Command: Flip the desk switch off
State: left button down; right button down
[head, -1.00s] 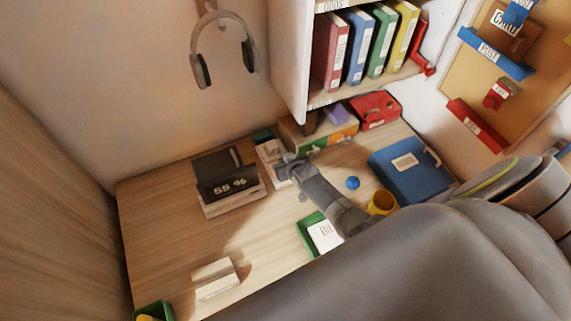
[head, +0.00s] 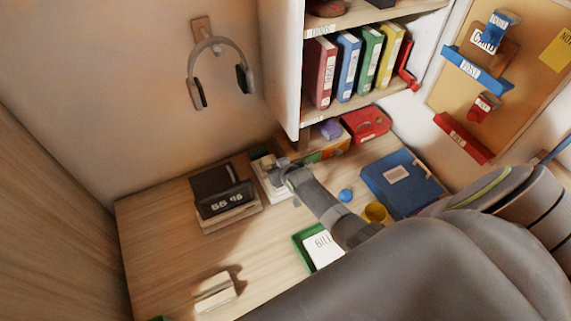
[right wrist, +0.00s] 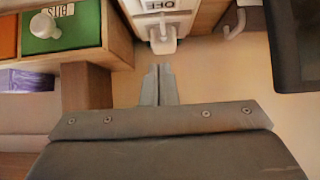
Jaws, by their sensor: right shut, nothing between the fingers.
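The desk switch, a white box with a label reading OFF and a pale lever (right wrist: 163,38), is at the top of the right wrist view, its lettering upside down there. In the head view the white switch box (head: 268,184) sits at the back of the desk, partly covered by my right gripper (head: 281,164). In the right wrist view my right gripper (right wrist: 158,68) is shut and empty, its tips just short of the lever with a small visible gap. Whether the lever is up or down I cannot tell. My left gripper is out of view.
A display reading 55 % (head: 226,199) stands left of the switch. A drawer unit (right wrist: 70,45) stands beside it, with a red box (head: 366,124), blue binder (head: 402,184), blue ball (head: 345,195), yellow cup (head: 375,212) and green tray (head: 300,238) rightward. The desk's left side is mostly clear.

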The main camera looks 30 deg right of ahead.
jog(key=shift+v, duration=1)
jog(key=s+r, duration=0.4)
jog(key=r, duration=0.1)
jog(key=shift+r, duration=0.3)
jog(key=shift+a, duration=0.1)
